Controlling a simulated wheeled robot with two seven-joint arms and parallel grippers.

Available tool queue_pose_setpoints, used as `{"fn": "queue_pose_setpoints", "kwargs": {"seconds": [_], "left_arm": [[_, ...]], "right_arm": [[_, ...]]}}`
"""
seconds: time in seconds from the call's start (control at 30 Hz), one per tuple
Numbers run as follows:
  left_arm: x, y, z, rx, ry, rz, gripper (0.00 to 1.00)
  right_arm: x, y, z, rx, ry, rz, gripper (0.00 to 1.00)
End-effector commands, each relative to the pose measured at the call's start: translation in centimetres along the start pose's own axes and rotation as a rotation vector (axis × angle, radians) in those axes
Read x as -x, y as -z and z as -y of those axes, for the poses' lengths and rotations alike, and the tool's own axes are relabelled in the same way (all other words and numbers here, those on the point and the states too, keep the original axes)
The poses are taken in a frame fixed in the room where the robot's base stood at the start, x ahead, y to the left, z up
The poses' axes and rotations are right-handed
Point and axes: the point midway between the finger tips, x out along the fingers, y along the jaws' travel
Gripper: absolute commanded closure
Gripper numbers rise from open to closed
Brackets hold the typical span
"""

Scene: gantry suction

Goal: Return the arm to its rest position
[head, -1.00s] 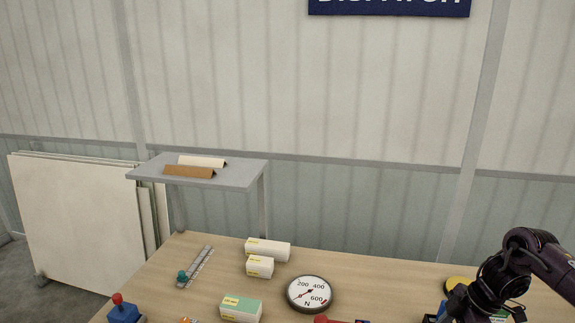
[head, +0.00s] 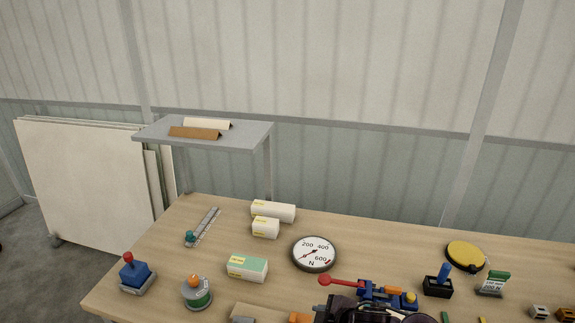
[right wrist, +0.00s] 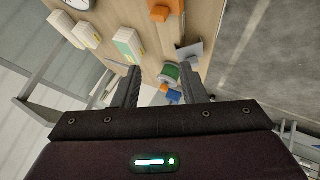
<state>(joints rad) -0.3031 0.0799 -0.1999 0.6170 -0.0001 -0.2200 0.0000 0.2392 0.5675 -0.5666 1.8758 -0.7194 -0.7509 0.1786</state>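My right gripper (right wrist: 161,82) shows in the right wrist view with its two dark fingers spread apart and nothing held between them. Beyond the fingertips, and apart from them, is a green round base with an orange knob (right wrist: 169,73). In the head view, a dark part of my arm (head: 365,314) shows at the bottom edge, in front of a blue device with a red lever (head: 372,292); the fingertips cannot be made out there. My left gripper is not in view.
The wooden table (head: 215,285) holds a round gauge (head: 314,254), white boxes (head: 265,228), a blue joystick (head: 137,273), a yellow disc (head: 466,256) and a blue lever switch (head: 439,281). A grey shelf (head: 245,133) stands behind. Pale panels (head: 85,185) lean at left.

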Motion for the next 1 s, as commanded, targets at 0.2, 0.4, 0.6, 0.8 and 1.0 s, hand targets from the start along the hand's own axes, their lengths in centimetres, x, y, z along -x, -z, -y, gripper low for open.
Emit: {"fn": "queue_pose_setpoints", "kwargs": {"seconds": [0.2,0.4,0.6,0.8,1.0], "left_arm": [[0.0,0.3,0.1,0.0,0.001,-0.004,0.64],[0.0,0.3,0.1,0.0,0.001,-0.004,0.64],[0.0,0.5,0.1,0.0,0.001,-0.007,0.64],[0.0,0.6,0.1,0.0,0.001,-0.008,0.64],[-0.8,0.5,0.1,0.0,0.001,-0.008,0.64]], "right_arm": [[5.2,-0.4,2.4,-0.42,-0.135,0.123,0.62],[9.6,-4.2,4.7,-0.703,-0.153,0.277,0.62],[13.1,-7.3,7.2,-0.909,-0.138,0.401,0.62],[16.5,-9.7,10.1,-1.085,-0.108,0.516,0.62],[13.5,-12.2,11.9,-1.117,-0.092,0.551,0.62]]}}
